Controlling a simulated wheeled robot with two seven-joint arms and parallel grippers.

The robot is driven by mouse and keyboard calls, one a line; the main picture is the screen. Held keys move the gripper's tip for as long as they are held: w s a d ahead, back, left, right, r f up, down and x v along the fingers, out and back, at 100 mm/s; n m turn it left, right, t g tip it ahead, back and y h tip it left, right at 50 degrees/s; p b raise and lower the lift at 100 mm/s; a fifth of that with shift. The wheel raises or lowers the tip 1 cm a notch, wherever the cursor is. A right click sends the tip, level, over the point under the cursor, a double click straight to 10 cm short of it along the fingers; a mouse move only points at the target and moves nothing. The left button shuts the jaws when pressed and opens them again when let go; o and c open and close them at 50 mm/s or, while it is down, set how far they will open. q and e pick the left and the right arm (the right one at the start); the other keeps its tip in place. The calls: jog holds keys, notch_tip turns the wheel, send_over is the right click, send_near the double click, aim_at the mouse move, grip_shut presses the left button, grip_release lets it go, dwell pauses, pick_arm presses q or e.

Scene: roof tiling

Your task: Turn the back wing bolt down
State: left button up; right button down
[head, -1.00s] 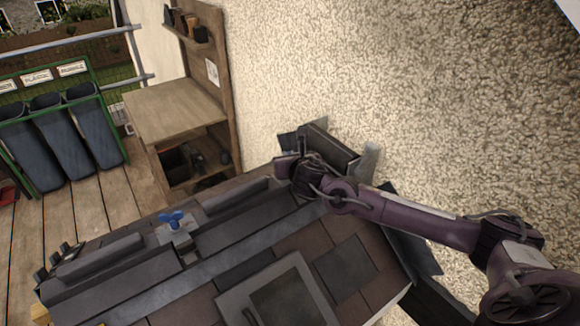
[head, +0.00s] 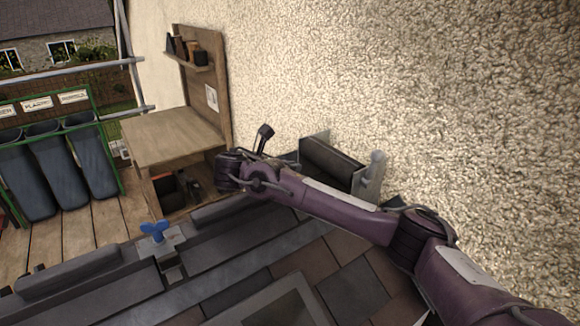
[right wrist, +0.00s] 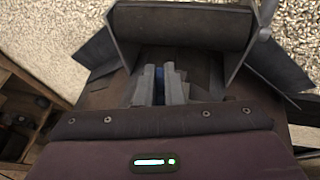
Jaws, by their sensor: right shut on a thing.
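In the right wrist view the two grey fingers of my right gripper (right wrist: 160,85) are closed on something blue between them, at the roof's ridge. This looks like the back wing bolt (right wrist: 160,73), of which only a thin strip shows. In the head view my right wrist hides the fingers and that bolt. Another blue wing bolt (head: 154,231) stands upright on a grey clamp plate on the ridge, left of my right arm and apart from it. My left gripper is not in view.
A dark ridge tile in a grey holder (head: 335,163) stands against the pebbled wall, just behind my right arm. A wooden bench (head: 172,138) is beyond the ridge. Roof tiles (head: 350,285) and a roof window (head: 275,305) lie in front.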

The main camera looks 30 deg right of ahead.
jog(key=m+g+p, duration=0.1)
jog(key=p, duration=0.2)
jog(key=r+m+g+p, duration=0.1)
jog(key=g+p, duration=0.1)
jog(key=p, duration=0.1)
jog(key=m+g+h+p, duration=0.1)
jog(key=m+p, duration=0.1)
jog(key=p, duration=0.1)
jog(key=shift+w+r+g, duration=0.1)
jog(key=shift+r+g, duration=0.2)
jog(key=shift+f+m+g, duration=0.4)
jog(key=shift+m+g, duration=0.3)
jog(key=shift+g, duration=0.1)
jog(key=shift+f+m+g+b, duration=0.2)
jog(key=shift+m+g+b, duration=0.15)
jog(key=shift+m+g, duration=0.2)
jog(key=shift+m+g+b, duration=0.45)
jog(key=shift+b, duration=0.1)
jog(key=shift+r, duration=0.1)
jog(key=c, duration=1.5)
grip_release()
jog(key=shift+a, duration=0.15)
jog(key=shift+c, duration=0.2)
